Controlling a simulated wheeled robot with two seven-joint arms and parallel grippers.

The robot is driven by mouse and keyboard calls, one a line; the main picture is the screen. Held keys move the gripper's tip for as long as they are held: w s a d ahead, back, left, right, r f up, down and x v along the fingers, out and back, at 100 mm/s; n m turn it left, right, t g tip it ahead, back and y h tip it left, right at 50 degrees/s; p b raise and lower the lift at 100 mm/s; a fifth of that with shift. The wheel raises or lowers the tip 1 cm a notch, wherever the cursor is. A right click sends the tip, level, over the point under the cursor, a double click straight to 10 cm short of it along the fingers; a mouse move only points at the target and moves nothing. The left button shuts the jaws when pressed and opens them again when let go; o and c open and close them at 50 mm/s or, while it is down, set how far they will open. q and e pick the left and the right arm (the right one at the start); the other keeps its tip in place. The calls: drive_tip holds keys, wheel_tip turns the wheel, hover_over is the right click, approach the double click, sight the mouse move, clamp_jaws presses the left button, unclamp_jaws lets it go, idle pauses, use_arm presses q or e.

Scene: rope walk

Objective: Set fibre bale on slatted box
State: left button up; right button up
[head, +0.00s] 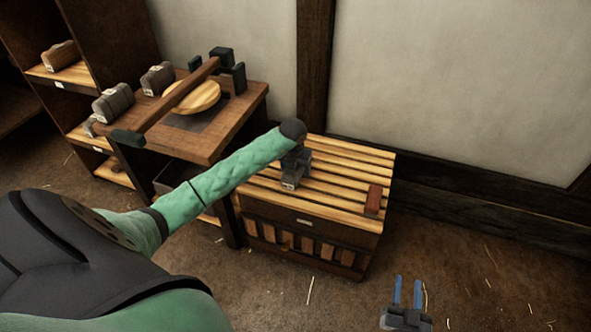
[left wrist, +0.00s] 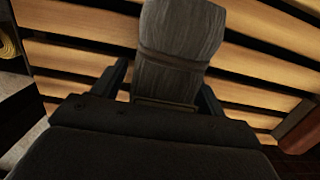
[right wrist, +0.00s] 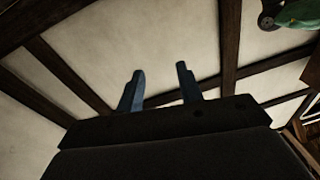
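The slatted box (head: 330,160) has pale wooden slats on top and stands by the wall. A grey fibre bale (head: 292,170) appears to rest on its slats, and it also shows in the left wrist view (left wrist: 175,50). My left gripper's fingers (left wrist: 160,88) stand on either side of the bale's near end, with a small gap showing at the left finger. In the head view the wrist hides these fingers. My right gripper (head: 408,292) is open and empty, low in front of the box; its fingers (right wrist: 160,90) also show apart in the right wrist view.
A small red block (head: 374,200) lies at the right end of the slats. To the left stands a table (head: 225,135) with a wooden beam and a round plate. The floor right of the box is clear.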

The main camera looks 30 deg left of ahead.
use_arm(q)
drive_tip(key=shift+r, duration=0.15)
use_arm(e)
drive_tip(key=shift+f, duration=0.1)
use_arm(q)
drive_tip(key=r, duration=0.7)
drive_tip(key=s+r+p, duration=0.1)
drive_tip(key=r, duration=0.3)
drive_tip(key=shift+s+d, duration=0.1)
drive_tip(key=shift+d, duration=0.05)
drive_tip(key=shift+s+r, duration=0.1)
drive_tip(key=shift+r, duration=0.35)
use_arm(e)
drive_tip(key=s+f+g, duration=0.4)
drive_tip(key=f+g, duration=0.1)
drive_tip(key=f, duration=0.8)
drive_tip(key=shift+s+f+h, duration=0.15)
drive_tip(key=shift+f+h, duration=0.05)
drive_tip(key=shift+h, duration=0.2)
drive_tip(key=shift+d, duration=0.1)
